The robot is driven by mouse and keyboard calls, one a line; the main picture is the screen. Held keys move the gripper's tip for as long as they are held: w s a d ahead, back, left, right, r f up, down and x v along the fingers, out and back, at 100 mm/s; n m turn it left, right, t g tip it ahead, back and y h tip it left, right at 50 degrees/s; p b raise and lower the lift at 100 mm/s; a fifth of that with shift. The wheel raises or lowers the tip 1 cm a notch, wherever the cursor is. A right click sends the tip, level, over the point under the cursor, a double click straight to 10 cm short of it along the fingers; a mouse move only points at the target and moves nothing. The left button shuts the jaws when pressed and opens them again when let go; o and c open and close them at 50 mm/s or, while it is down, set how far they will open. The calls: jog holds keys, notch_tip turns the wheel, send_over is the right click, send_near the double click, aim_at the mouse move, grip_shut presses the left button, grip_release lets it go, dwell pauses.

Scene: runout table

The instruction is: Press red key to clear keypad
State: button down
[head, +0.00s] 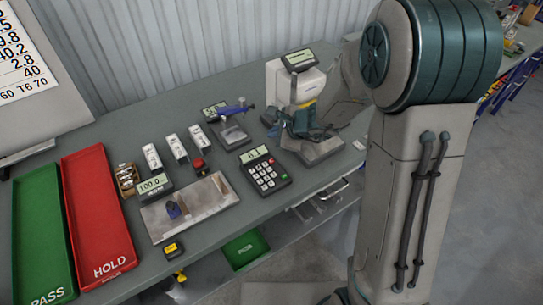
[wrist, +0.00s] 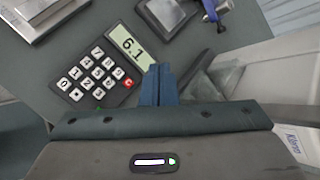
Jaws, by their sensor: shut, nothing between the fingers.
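The dark keypad (head: 264,171) lies on the grey bench, and its lit display reads 6.1 in the wrist view (wrist: 98,70). In the wrist picture the fingertips appear just right of the red key and below the display's corner. They do not cover the red key. I cannot tell their height above the bench.
A steel plate (head: 205,205) with a small display lies left of the keypad. Red (head: 98,190) and green (head: 42,215) trays lie at far left.

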jog(key=shift+f, duration=0.15)
jog(key=b, duration=0.6)
send_over(271, 162)
jog(key=d, duration=0.1)
notch_tip(271, 162, down, 7)
jog(key=shift+s, duration=0.15)
jog(key=shift+f+b, duration=0.75)
jog(key=shift+b, duration=0.2)
jog(key=shift+f, duration=0.15)
dwell(0.9)
jog(key=shift+f+b, duration=0.3)
jog(key=shift+b, duration=0.4)
jog(key=shift+f+b, duration=0.4)
jog(key=shift+b, duration=0.15)
dwell(0.3)
jog(key=shift+r, duration=0.1)
jog(key=shift+r+p, duration=0.6)
jog(key=shift+r, duration=0.15)
